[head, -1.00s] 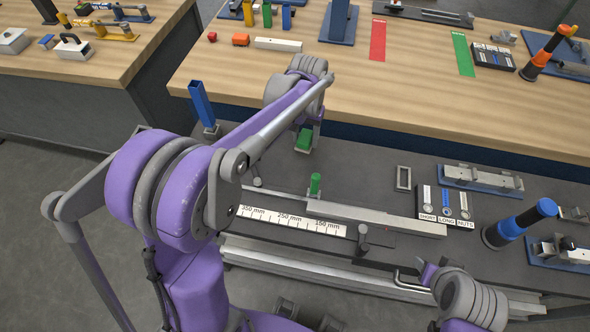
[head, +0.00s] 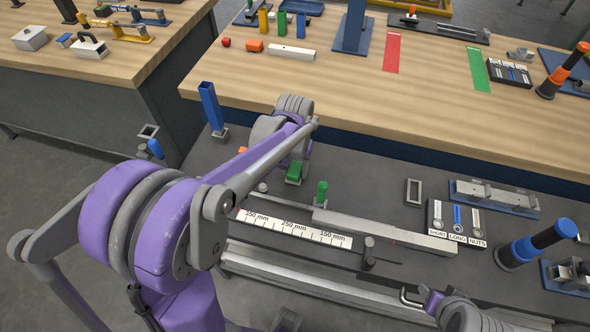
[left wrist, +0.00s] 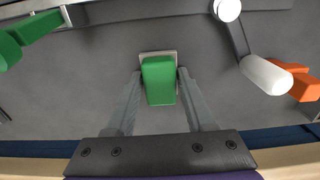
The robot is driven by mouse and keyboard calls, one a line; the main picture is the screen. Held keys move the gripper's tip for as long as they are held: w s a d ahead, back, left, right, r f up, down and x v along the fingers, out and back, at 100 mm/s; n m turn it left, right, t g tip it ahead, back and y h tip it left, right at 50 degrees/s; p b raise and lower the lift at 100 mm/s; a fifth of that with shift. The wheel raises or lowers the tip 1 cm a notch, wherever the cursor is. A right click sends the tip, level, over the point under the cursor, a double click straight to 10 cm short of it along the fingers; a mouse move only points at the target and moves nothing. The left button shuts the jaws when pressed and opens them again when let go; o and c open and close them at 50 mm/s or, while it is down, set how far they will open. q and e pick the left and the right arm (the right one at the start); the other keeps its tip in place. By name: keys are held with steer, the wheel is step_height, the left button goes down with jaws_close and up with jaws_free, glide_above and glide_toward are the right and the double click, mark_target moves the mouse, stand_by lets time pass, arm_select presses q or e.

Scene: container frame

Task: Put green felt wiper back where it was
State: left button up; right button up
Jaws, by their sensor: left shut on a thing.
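The green felt wiper (head: 294,172) is a green block over the grey bench at the middle. In the left wrist view, the green block (left wrist: 158,82) has a pale grey pad at its far end. My left gripper (left wrist: 154,98) has its two fingers on either side of the block and is shut on it. In the head view my left gripper (head: 300,160) is partly hidden by my own wrist and points down at the bench. I cannot tell whether the pad touches the bench.
A green-handled peg (head: 322,192) stands near the long metal bar (head: 385,228) and white ruler strip (head: 290,228). A blue post (head: 211,103) stands at left. A white-ended lever (left wrist: 262,74) and an orange piece (left wrist: 303,84) lie close beside the gripper in the wrist view.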

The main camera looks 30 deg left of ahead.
arm_select(q)
steer(key=shift+f, duration=0.2)
steer(key=shift+f, duration=0.25)
steer(key=o, duration=1.3)
steer(key=shift+r, duration=0.1)
